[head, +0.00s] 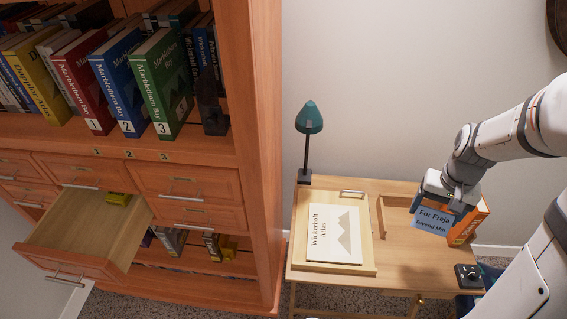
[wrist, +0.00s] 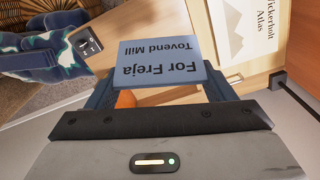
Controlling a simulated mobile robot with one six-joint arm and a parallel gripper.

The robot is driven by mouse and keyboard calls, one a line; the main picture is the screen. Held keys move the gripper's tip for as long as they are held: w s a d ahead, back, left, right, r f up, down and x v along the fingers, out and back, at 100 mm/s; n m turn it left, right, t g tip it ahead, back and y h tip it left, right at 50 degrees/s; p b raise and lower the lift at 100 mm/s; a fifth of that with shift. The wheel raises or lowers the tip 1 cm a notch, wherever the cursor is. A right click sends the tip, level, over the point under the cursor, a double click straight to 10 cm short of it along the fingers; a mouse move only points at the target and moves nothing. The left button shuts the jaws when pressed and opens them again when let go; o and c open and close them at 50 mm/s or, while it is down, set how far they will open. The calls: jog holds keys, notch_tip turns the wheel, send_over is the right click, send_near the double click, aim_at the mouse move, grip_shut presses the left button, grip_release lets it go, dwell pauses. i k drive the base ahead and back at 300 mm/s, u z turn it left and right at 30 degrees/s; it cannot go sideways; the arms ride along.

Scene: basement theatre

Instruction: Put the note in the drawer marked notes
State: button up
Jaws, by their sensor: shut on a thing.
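The note is a small blue card reading "For Freja Tovend Mill" (head: 432,219); it also shows, upside down, in the wrist view (wrist: 158,62). My gripper (head: 452,203) is shut on it and holds it over the right part of the small desk; its fingers flank the card in the wrist view (wrist: 160,88). A drawer (head: 85,226) stands pulled open in the wooden cabinet at the left, far from my gripper, with a small yellow-green thing (head: 118,199) inside. I cannot read a "notes" label on any drawer.
Closed drawers (head: 183,182) and shelved books surround the open drawer. Bare wall lies between cabinet and arm.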

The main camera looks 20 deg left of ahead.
aim_at(98, 241)
jog(key=i, duration=0.1)
jog(key=z, duration=2.15)
jog(key=k, duration=2.4)
jog(key=u, duration=2.6)
